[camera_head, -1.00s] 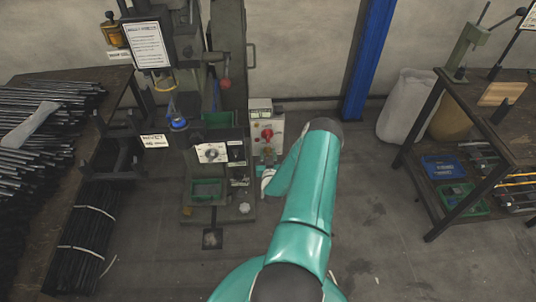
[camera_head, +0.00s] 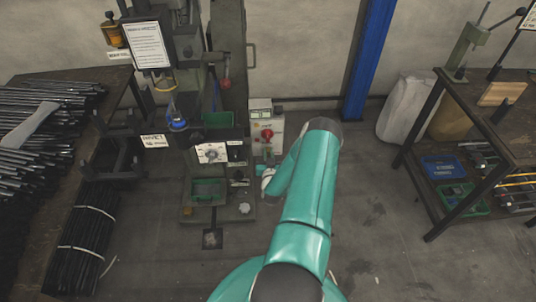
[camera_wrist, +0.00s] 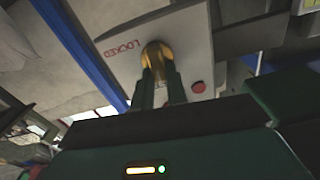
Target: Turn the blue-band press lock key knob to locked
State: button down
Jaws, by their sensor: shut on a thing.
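In the wrist view, the brass-coloured lock key knob (camera_wrist: 156,54) stands out from a pale grey panel (camera_wrist: 108,27). Red lettering reading LOCKED (camera_wrist: 122,49) is on the panel beside the knob, to its left in the picture. My gripper (camera_wrist: 160,76) is shut on the knob, with one dark green finger at each side. The fingers hide part of the knob, and its exact pointing is hard to tell.
A red button (camera_wrist: 198,87) sits on the panel right of the knob. A control box with a red knob (camera_head: 267,134) stands beside the press. A bench with black rods (camera_head: 40,120) is at left, a shelf table (camera_head: 478,110) at right.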

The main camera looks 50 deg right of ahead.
jog(key=m, duration=0.5)
jog(key=f+m, duration=0.1)
jog(key=m, duration=0.5)
jog(key=s+d+m, duration=0.1)
jog(key=m, duration=0.4)
jog(key=shift+f+m, duration=0.25)
jog(key=shift+m, duration=0.15)
dwell(0.3)
jog(key=c, duration=1.4)
grip_release()
jog(key=shift+a, duration=0.1)
